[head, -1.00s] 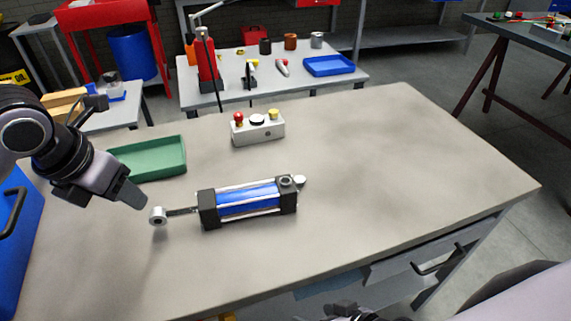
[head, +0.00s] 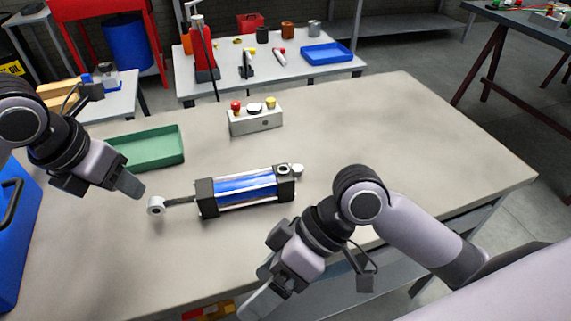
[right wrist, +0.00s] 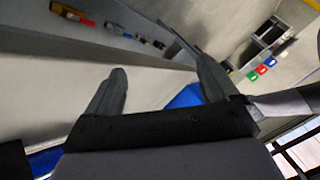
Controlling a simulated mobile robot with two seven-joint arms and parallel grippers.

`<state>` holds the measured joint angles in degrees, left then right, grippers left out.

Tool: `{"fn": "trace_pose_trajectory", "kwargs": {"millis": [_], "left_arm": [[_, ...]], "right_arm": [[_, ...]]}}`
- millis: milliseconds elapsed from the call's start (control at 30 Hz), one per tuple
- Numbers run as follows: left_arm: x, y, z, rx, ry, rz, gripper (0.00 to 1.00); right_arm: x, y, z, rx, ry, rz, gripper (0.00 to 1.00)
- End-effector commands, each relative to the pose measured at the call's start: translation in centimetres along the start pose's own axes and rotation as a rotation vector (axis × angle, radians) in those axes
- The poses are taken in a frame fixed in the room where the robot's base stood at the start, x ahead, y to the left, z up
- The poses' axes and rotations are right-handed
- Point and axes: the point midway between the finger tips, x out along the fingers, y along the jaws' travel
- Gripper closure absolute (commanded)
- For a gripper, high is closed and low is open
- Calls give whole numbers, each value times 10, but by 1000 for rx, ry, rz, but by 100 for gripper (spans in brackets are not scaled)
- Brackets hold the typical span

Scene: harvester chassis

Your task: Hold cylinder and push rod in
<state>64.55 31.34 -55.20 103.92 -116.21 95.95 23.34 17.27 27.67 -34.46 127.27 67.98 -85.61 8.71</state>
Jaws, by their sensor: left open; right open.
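The cylinder (head: 243,189) lies on the workbench, with a blue barrel and black end blocks. Its rod (head: 180,201) sticks out to the left and ends in a round silver eye (head: 156,206). My left gripper (head: 133,189) is open and empty, just up and left of the rod eye, apart from it as far as I can tell. My right gripper (head: 258,300) is near the bench's front edge, below the cylinder in the picture and apart from it. In the right wrist view its two fingers (right wrist: 160,88) are spread with nothing between them.
A green tray (head: 148,150) lies behind the rod. A grey control box (head: 256,121) with red, black and yellow buttons stands behind the cylinder. The workbench (head: 400,130) is clear to the right. A blue case (head: 14,250) stands at the left edge.

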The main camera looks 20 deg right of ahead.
Motion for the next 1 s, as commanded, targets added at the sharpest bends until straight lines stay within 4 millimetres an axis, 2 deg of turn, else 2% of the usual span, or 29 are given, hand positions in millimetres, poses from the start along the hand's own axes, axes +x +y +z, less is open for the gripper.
{"fn": "trace_pose_trajectory", "kwargs": {"millis": [33, 367, 400, 467, 600, 667, 800, 933, 967, 1000], "left_arm": [[0, 0, 0, 0, 0, 0, 57], [0, 0, 0, 0, 0, 0, 57], [0, 0, 0, 0, 0, 0, 57], [0, 0, 0, 0, 0, 0, 57], [0, 0, 0, 0, 0, 0, 57], [0, 0, 0, 0, 0, 0, 57], [0, 0, 0, 0, 0, 0, 57], [0, 0, 0, 0, 0, 0, 57], [0, 0, 0, 0, 0, 0, 57], [0, 0, 0, 0, 0, 0, 57]], "right_arm": [[-6, 3, -14, -89, 11, 22, 13], [-46, 9, -88, -669, 33, 163, 13], [-53, 15, -98, -721, 32, 198, 13], [-68, 45, -113, -708, 36, 306, 13], [-108, 118, -131, -546, 70, 539, 13], [-128, 147, -136, -478, 88, 636, 13], [-183, 207, -140, -335, 129, 847, 13], [-233, 253, -138, -222, 144, 1011, 13], [-236, 259, -138, -211, 125, 1021, 13], [-230, 261, -140, -211, 84, 1001, 13]]}}
